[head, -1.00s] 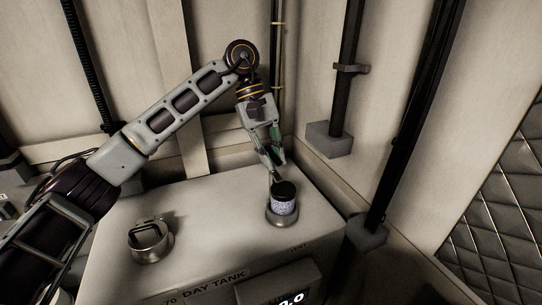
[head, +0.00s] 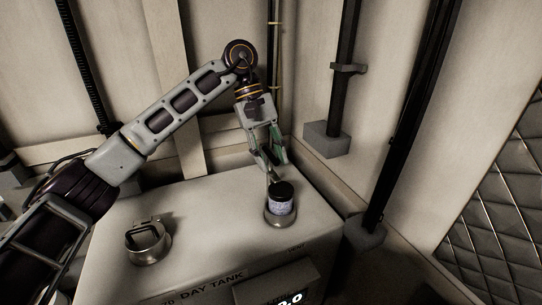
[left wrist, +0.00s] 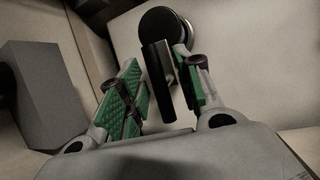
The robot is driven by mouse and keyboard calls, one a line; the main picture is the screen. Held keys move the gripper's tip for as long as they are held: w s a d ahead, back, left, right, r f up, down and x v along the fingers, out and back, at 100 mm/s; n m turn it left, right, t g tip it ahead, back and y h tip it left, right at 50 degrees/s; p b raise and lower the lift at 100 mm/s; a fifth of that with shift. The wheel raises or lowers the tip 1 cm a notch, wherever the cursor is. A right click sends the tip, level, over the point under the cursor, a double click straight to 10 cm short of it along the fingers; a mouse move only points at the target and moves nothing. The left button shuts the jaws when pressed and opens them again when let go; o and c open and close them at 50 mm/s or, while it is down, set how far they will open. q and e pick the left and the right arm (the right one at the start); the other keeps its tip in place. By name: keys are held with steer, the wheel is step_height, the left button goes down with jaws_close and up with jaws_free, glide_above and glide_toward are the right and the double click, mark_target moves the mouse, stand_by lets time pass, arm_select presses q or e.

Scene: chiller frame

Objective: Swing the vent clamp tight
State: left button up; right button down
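The vent (head: 281,207) on the tank's right side is a pale patterned cylinder with a black cap, seated in a metal collar (head: 279,221). A dark flat bar, which looks like the clamp's lever (left wrist: 158,85), stands out from beside the black cap (left wrist: 166,30) in the left wrist view. My left gripper (head: 271,172) is just behind and above the vent, pointing down. In the left wrist view its green-padded fingers (left wrist: 158,72) are apart, with the bar between them, nearer the right finger. A gap shows on the left; contact on the right is unclear.
The grey day tank (head: 215,207) carries a second metal neck with a dark handle (head: 150,243) at left. A display box (head: 278,286) is on its front. Walls close in behind; dark vertical pipes (head: 400,120) with grey blocks (head: 326,139) stand at right.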

arm_select(q)
steer(key=v, duration=1.1)
steer(key=shift+w+r, duration=0.15)
steer(key=shift+r, duration=0.2)
stand_by(0.6)
